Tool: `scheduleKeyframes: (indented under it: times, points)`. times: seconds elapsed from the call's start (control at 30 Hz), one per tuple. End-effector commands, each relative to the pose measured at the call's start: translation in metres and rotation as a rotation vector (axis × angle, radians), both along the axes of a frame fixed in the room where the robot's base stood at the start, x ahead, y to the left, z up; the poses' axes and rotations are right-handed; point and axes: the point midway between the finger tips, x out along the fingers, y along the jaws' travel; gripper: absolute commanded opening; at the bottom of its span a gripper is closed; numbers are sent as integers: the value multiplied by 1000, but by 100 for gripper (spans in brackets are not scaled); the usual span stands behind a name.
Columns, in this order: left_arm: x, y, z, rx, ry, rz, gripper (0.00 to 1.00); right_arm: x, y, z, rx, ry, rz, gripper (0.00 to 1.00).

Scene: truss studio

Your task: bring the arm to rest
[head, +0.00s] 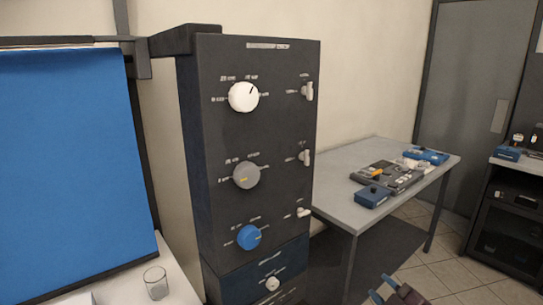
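My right gripper (382,289) shows at the bottom edge, right of centre, with its two blue-tipped fingers apart and nothing seen between them. It is in front of and below the grey table, to the right of the dark control panel (216,150). The rest of my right arm is outside the view. My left gripper is not in view. The panel carries a white knob (243,97), a grey knob (246,175) and a blue knob (249,237), with three small white switches along its right side.
A grey table (340,198) at the right holds a dark device (400,178) and blue boxes. A white surface with a clear glass (156,283) is at the lower left, below a blue screen (70,160). A black rack (505,225) stands far right. Tiled floor lies between.

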Motion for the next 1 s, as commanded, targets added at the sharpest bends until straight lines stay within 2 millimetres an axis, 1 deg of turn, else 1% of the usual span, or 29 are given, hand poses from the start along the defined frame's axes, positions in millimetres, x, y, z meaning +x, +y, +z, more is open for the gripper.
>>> scheduleKeyframes:
  times: [0.03, 0.07, 0.17, 0.2, 0.27, 0.3, 0.37, 0.4, 0.47, 0.5, 0.63, 0.7, 0.8, 0.9, 1.0]
  points:
    - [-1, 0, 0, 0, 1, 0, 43, -13, 1, -14, 70, 49, -34, 38]
    - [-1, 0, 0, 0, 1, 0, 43, -20, 1, -22, 106, 79, -55, 38]
    - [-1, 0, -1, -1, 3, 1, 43, -50, -2, -52, 242, 184, -137, 38]
    - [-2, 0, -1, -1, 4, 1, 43, -64, -3, -64, 295, 224, -173, 38]
    - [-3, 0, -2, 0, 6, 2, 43, -84, -5, -81, 365, 279, -223, 38]
    - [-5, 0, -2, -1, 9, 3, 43, -98, -6, -92, 407, 316, -258, 38]
    - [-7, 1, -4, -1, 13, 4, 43, -120, -9, -108, 465, 361, -309, 38]
    - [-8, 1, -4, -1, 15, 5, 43, -135, -10, -118, 498, 389, -342, 38]
    - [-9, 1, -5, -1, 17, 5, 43, -157, -13, -131, 542, 425, -389, 38]
    - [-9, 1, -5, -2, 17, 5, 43, -171, -14, -140, 565, 447, -419, 38]
    - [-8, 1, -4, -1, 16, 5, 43, -210, -17, -163, 609, 505, -498, 38]
    - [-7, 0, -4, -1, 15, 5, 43, -225, -17, -172, 619, 530, -524, 38]
    - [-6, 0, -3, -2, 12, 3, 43, -239, -18, -180, 622, 552, -540, 38]
    - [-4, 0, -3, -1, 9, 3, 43, -243, -18, -182, 619, 559, -546, 38]
    - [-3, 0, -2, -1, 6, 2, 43, -243, -18, -182, 618, 559, -545, 38]
